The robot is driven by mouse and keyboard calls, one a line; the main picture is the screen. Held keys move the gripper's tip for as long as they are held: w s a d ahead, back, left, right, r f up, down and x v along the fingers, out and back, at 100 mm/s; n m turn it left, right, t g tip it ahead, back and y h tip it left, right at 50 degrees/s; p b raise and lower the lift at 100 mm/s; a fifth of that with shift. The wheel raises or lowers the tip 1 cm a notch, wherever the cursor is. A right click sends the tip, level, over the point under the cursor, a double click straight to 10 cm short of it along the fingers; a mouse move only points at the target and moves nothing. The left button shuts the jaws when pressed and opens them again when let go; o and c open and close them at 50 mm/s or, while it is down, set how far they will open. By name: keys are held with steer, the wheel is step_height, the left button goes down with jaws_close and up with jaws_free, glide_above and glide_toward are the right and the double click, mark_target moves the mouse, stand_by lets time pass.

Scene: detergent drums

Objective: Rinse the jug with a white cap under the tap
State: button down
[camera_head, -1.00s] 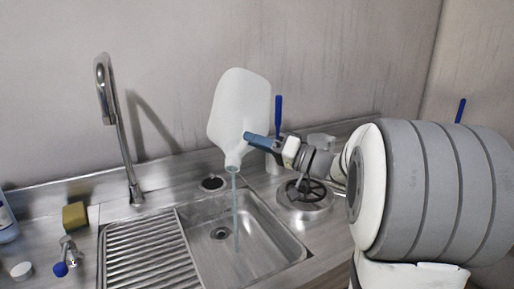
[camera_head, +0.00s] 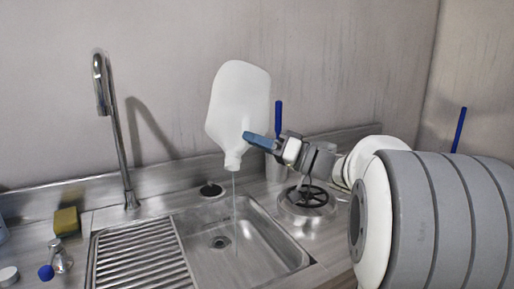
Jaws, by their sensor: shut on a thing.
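A white jug (camera_head: 240,103) hangs upside down above the sink basin (camera_head: 262,262), its open neck pointing down. A thin stream (camera_head: 234,205) runs from the neck into the basin near the drain. My gripper (camera_head: 256,139) is shut on the jug at its lower right side, with blue fingers showing. The tap (camera_head: 116,125) stands to the left, its spout apart from the jug; no water shows from it. A small white cap (camera_head: 9,276) lies on the counter at the far left.
A ribbed drainboard (camera_head: 145,257) lies left of the basin. A yellow sponge (camera_head: 66,221) and a small blue-knobbed valve (camera_head: 54,262) are at the left. A round fitting with a black spoked top (camera_head: 306,196) stands right of the basin, below my arm.

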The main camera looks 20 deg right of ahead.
steer(key=shift+f+n+y+b, duration=0.15)
steer(key=shift+n+y+b, duration=0.25)
steer(key=shift+n+b, duration=1.25)
steer(key=shift+m+g+b, duration=0.3)
steer(key=shift+m+b, duration=0.05)
steer(key=shift+b, duration=0.85)
steer(key=shift+b, duration=0.45)
steer(key=shift+n+g+y+b, duration=0.3)
steer(key=shift+n+y+b, duration=0.3)
steer(key=shift+n+b, duration=1.45)
steer(key=shift+r+m+b, duration=0.2)
steer(key=shift+m+b, duration=0.2)
steer(key=shift+m, duration=0.05)
stand_by(1.3)
